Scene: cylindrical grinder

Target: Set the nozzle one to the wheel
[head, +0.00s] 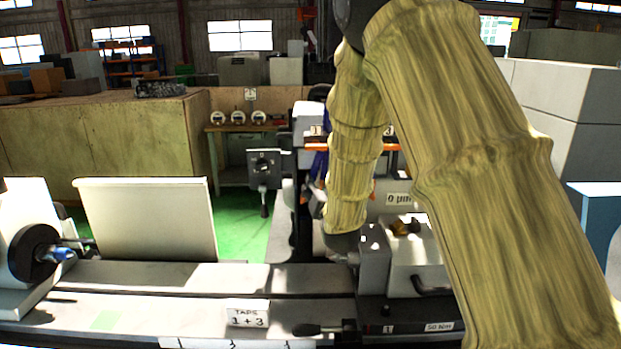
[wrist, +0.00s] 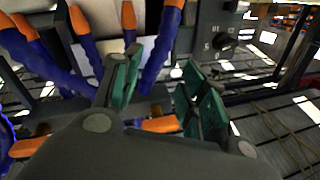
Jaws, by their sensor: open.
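Blue segmented coolant hoses with orange ends crowd the left of the wrist view, one hose (wrist: 50,70) at far left and another (wrist: 160,55) near the middle. I cannot tell which is nozzle one. My gripper (wrist: 165,78) is open, its green-padded fingers apart. An orange end (wrist: 160,124) shows low between the fingers; I see no grip on it. In the head view, a bit of blue hose (head: 319,165) and an orange part (head: 316,147) show beside my sleeved arm, which hides much of that area. I cannot make out the grinding wheel.
A dial panel (wrist: 225,42) stands right of the fingers in the wrist view. In the head view, the machine bed (head: 150,300) carries a "TAPS 1 + 3" sign (head: 248,315), an upright pale panel (head: 148,220) and a headstock (head: 25,240) at left. Green floor (head: 235,225) lies behind.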

